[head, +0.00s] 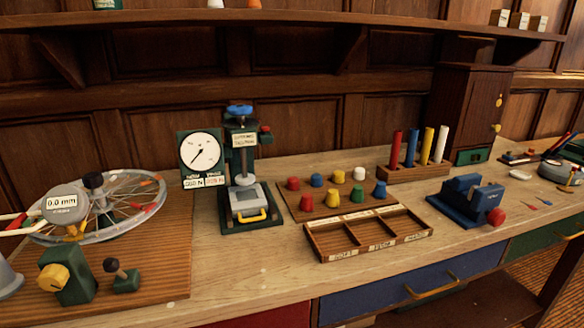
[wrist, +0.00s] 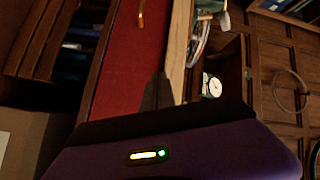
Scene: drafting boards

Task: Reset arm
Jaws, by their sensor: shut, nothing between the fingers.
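My gripper (wrist: 157,95) shows only in the wrist view, as a purple housing with a small lit display, a black edge and a dark narrow tip above it. It is shut with nothing held. It points past a red drawer front (wrist: 128,75) and the pale bench edge. The arm and gripper are out of the head view.
The wooden bench holds a spoked wheel (head: 140,205), a dial press (head: 243,180), a board of coloured knobs (head: 300,205), a divided tray (head: 318,248), coloured rods (head: 411,148) and a blue vise (head: 465,203). A blue drawer (head: 400,288) is below. The front bench strip is clear.

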